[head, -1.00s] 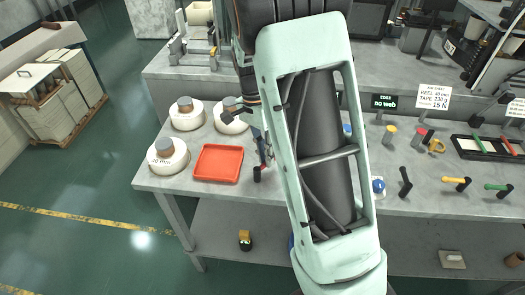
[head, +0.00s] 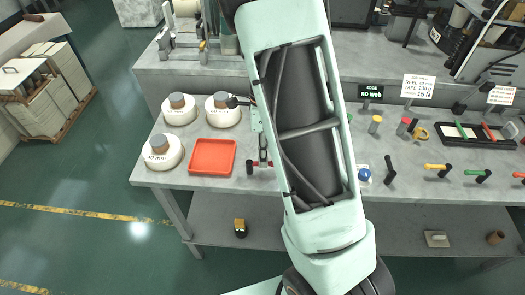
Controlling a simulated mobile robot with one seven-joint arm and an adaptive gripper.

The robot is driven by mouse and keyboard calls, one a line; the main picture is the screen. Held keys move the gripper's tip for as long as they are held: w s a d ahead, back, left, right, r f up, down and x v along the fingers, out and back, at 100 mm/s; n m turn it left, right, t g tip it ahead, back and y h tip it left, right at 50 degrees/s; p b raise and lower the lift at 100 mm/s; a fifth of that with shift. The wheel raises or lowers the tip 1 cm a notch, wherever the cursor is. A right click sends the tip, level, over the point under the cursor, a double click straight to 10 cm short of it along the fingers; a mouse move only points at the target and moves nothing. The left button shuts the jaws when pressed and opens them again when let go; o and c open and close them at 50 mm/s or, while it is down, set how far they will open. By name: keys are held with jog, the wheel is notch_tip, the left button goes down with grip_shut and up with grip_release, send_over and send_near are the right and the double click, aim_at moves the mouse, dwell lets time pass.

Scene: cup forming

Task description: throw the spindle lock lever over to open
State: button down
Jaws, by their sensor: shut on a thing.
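My gripper is out of sight; my pale green forearm (head: 262,30) rises through the middle of the head view, and its far end leaves the top edge with a dark wrist part (head: 231,10). The grey spindle stand (head: 170,48) is at the upper left, with a white reel partly cut off by the top edge. A small upright part with a yellowish tip (head: 203,45) stands on its right side; I cannot tell whether it is the lock lever. What the jaws hold does not show.
White reels (head: 158,160) with brown cores and a red tray (head: 193,155) occupy the bench's left. A red-barred tool with a black knob (head: 249,168) lies beside my forearm. Black, yellow (head: 435,167) and green handles lie to the right. A dark tray (head: 460,140) is farther right.

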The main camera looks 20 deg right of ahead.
jog(key=shift+s+a+m, duration=0.1)
jog(key=shift+s+m, duration=0.05)
jog(key=shift+m, duration=0.35)
jog(key=c, duration=2)
grip_release()
jog(key=r, duration=0.4)
jog(key=w+r, duration=0.1)
jog(key=r, duration=0.3)
jog(key=w+d+r, duration=0.1)
jog(key=r, duration=0.2)
jog(key=shift+r, duration=0.4)
jog(key=shift+w, duration=0.1)
